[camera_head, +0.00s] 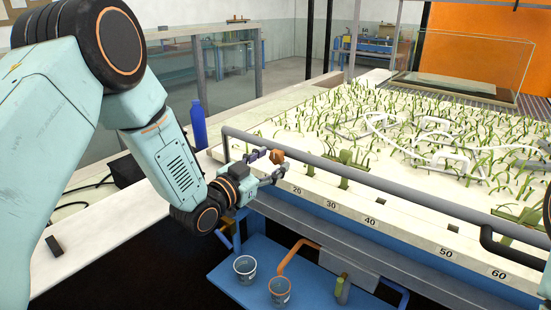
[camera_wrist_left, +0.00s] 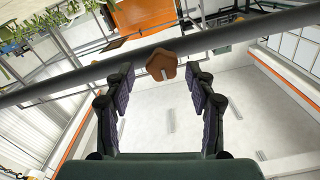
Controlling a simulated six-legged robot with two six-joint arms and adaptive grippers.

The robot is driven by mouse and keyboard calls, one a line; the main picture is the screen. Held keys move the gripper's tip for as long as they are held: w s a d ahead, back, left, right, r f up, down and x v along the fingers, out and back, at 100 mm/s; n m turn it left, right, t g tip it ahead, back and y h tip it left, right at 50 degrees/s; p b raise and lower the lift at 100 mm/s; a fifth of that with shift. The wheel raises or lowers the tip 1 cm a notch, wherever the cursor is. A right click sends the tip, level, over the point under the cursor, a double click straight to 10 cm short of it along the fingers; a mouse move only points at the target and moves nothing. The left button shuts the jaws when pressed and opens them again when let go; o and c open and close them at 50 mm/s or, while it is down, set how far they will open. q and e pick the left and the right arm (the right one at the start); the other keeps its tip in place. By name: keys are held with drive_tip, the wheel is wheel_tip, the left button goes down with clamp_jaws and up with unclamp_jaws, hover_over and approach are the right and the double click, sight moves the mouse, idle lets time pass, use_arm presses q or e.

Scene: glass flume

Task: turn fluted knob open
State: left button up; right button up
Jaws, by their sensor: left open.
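The fluted knob (camera_head: 277,156) is small and orange-brown, at the grey rail by the near left corner of the planted bed. It also shows in the left wrist view (camera_wrist_left: 161,64), upper middle, with a lobed outline and a pale slot or pin at its lower edge. My left gripper (camera_head: 268,166) is open at the knob. In the left wrist view its two dark fingers (camera_wrist_left: 160,78) stand apart, one on each side of the knob, with a visible gap on both sides. The knob is near the fingertips.
The grey rail (camera_head: 375,188) runs along the bed's numbered front edge (camera_head: 408,230), close to my left gripper. A blue bottle (camera_head: 198,125) stands behind my left arm. Two cups (camera_head: 245,267) (camera_head: 279,290) sit on the blue shelf (camera_head: 225,283) below.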

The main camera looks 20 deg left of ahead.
use_arm(q)
drive_tip(key=shift+w+d, duration=0.3)
drive_tip(key=shift+w, duration=0.45)
drive_tip(key=shift+a+f, duration=0.15)
drive_tip(key=shift+a, duration=0.35)
drive_tip(key=shift+d, duration=0.5)
drive_tip(key=c, duration=0.3)
drive_tip(key=shift+c, duration=0.8)
drive_tip(key=shift+w+a, duration=0.1)
drive_tip(key=shift+a, duration=0.25)
drive_tip(key=c, duration=0.4)
drive_tip(key=shift+d, duration=0.2)
drive_tip(key=shift+c, duration=1.4)
use_arm(e)
drive_tip(key=shift+a+r, duration=0.15)
drive_tip(key=shift+a, duration=0.15)
